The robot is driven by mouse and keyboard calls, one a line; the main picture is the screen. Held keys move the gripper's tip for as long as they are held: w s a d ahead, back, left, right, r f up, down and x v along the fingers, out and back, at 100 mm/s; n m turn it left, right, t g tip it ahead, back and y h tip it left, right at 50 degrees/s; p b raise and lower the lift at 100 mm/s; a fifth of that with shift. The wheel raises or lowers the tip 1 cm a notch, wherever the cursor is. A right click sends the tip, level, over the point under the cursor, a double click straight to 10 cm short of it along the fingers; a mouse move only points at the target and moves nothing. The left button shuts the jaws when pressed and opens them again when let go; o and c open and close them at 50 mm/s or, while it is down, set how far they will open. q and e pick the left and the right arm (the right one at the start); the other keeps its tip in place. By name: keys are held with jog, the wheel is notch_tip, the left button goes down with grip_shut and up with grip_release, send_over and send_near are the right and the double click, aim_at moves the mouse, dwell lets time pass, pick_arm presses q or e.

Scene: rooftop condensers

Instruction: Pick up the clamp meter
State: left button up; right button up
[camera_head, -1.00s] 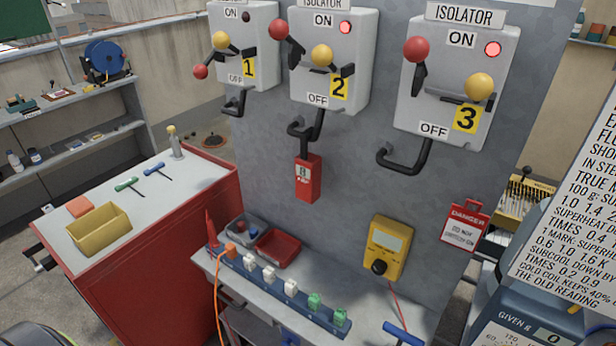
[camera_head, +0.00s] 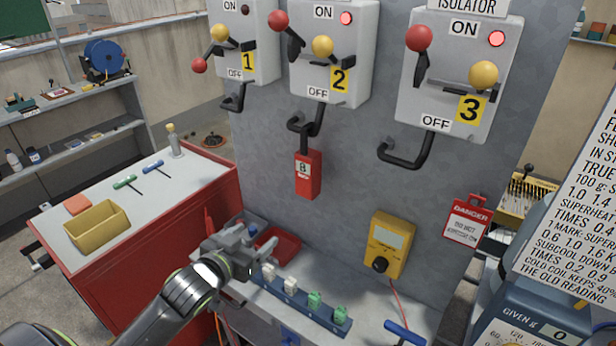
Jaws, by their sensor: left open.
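A yellow meter (camera_head: 389,245) with a pale screen and a dark dial is at the grey panel's foot, right of centre. A red lead runs down from it. I cannot make out clamp jaws on it. My left gripper (camera_head: 240,243) is over the left end of the bench below the panel, open, with nothing seen between its fingers. It is well to the left of the meter and hides part of the grey tray and the left end of the blue strip. My right gripper does not show clearly.
A red tray (camera_head: 277,246) and a blue strip (camera_head: 300,306) with white and green blocks lie between my left gripper and the meter. A blue-handled tool (camera_head: 404,332) lies in front. A red danger tag (camera_head: 465,221) hangs right of the meter. Isolator handles jut out above.

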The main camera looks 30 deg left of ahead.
aim_at(303, 174)
pick_arm(q)
jog(key=d+r+m+t+h, duration=0.2)
jog(key=d+r+t+h, duration=0.15)
jog(key=r, duration=0.75)
jog(key=shift+g+y, duration=0.35)
jog(key=w, duration=0.4)
jog(key=w+d+p, duration=0.1)
jog(key=w, duration=0.3)
jog(key=w+d, duration=0.1)
jog(key=w, duration=0.2)
jog(key=shift+w+d+f, duration=0.1)
jog(key=shift+w+d, duration=0.05)
jog(key=shift+w, duration=0.25)
jog(key=shift+w+d+p, duration=0.2)
jog(key=shift+w+p, duration=0.35)
jog(key=shift+w, duration=0.6)
jog(key=shift+w+d+p, duration=0.2)
jog(key=shift+w+p, duration=0.35)
jog(key=shift+w, duration=0.6)
jog(key=shift+w+f, duration=0.15)
jog(key=shift+w, duration=0.2)
jog(key=c, duration=1.3)
